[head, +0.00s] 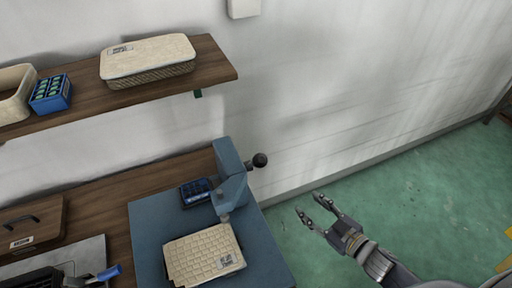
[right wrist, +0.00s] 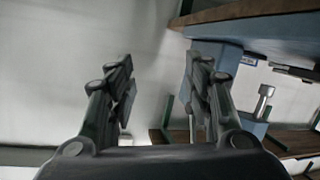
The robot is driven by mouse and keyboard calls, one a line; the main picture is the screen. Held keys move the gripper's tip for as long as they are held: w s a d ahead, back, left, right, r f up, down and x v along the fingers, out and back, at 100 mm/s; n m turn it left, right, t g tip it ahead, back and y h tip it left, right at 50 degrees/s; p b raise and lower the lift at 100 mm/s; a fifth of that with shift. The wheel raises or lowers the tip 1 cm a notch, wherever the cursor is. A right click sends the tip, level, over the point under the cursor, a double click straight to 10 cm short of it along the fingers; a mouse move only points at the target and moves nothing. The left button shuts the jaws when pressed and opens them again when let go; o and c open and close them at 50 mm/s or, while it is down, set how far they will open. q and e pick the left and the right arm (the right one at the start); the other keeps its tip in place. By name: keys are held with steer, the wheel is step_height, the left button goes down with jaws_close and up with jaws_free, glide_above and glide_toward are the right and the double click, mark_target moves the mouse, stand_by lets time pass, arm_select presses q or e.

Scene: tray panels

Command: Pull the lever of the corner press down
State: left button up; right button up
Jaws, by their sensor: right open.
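The corner press (head: 232,178) is a blue-grey upright on a flat blue base plate at the right end of the bench. Its lever ends in a black ball knob (head: 260,160) that sticks out to the right of the upright, near its top. A beige woven tray panel (head: 205,254) lies on the base plate, in front of the upright. My right gripper (head: 312,206) is open and empty, right of the press and apart from the knob. Its spread fingers fill the middle of the right wrist view (right wrist: 163,88); the knob is not identifiable there. My left gripper is not in view.
A wooden shelf (head: 215,62) above the bench holds a beige lidded basket (head: 148,58) and a blue box (head: 51,94). A dark blue container (head: 196,192) stands behind the panel. A blue-handled device (head: 105,273) is at lower left.

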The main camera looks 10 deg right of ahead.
mark_target(257, 163)
steer(key=s+a+r+n+y+p, duration=0.1)
steer(key=a+r+n+y, duration=0.2)
steer(key=r, duration=0.6)
steer(key=s+a+r+n+y+p, duration=0.1)
steer(key=a+r+y+p, duration=0.15)
steer(key=a+r, duration=0.5)
steer(key=w+a, duration=0.1)
steer(key=w, duration=0.1)
steer(key=w+a+r+p, duration=0.1)
steer(key=w, duration=0.1)
steer(key=w+a+r+p, duration=0.1)
steer(key=w+a, duration=0.1)
steer(key=w, duration=0.1)
steer(key=shift+w, duration=0.1)
steer(key=shift+w+a+f+p, duration=0.1)
steer(key=shift+w+a+p, duration=0.2)
steer(key=shift+w+a, duration=0.1)
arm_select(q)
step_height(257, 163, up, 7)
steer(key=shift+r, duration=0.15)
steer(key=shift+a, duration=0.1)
arm_select(e)
steer(key=shift+c, duration=0.6)
jaws_close()
